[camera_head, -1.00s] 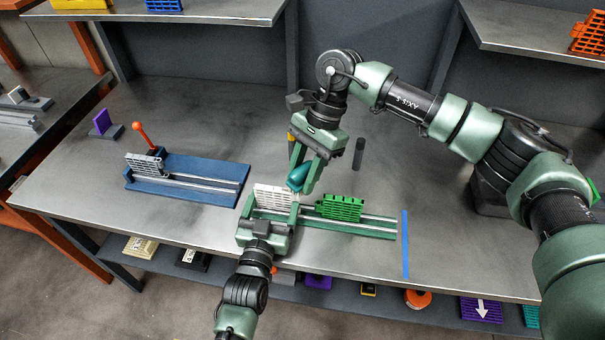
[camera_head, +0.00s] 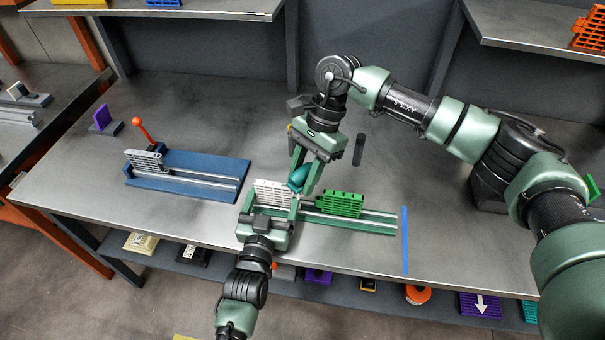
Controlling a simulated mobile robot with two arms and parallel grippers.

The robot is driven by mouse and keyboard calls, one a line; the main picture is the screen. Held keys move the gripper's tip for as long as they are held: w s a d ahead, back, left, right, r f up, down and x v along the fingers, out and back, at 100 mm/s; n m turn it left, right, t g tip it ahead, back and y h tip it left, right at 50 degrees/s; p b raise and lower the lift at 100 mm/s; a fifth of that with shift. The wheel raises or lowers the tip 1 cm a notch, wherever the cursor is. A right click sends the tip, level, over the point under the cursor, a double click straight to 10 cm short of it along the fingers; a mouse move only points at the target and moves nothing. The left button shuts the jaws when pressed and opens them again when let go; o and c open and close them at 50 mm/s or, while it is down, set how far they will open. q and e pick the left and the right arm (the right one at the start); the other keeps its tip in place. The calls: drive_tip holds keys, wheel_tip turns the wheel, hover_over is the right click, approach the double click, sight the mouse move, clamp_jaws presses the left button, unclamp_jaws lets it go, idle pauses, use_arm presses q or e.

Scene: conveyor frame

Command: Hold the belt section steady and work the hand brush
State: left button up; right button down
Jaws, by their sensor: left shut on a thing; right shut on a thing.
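A white slotted belt section (camera_head: 270,190) stands upright at the left end of a green rail frame (camera_head: 375,228). My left gripper (camera_head: 268,212) comes in from the front and is shut at the white section's lower part. Its fingertips are partly hidden by its own body. My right gripper (camera_head: 303,176) is shut on a teal hand brush (camera_head: 298,179) at the right edge of the white section. The brush's bristles are too small to make out, so I cannot tell whether they touch. A green belt section (camera_head: 342,204) stands farther right on the same frame.
A blue rail frame (camera_head: 210,165) with a grey section (camera_head: 145,160) and an orange-knobbed lever (camera_head: 141,130) is at the left. Blue tape (camera_head: 405,240) marks the bench on the right. The back bench is mostly clear.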

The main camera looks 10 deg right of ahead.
drive_tip(key=shift+w+a+r, duration=0.1)
drive_tip(key=shift+w+a, duration=0.15)
drive_tip(key=shift+a, duration=0.5)
drive_tip(key=shift+w+a, duration=0.2)
drive_tip(key=shift+a, duration=0.7)
drive_tip(key=shift+s+d+f, duration=0.15)
drive_tip(key=shift+s+d, duration=0.05)
drive_tip(key=shift+d, duration=0.4)
drive_tip(key=shift+s+d+f, duration=0.15)
drive_tip(key=shift+d, duration=0.4)
drive_tip(key=shift+s+d+f, duration=0.15)
drive_tip(key=shift+s+d, duration=0.05)
drive_tip(key=shift+d, duration=0.4)
drive_tip(key=shift+a+r, duration=0.1)
drive_tip(key=shift+r, duration=1.55)
drive_tip(key=shift+w, duration=0.1)
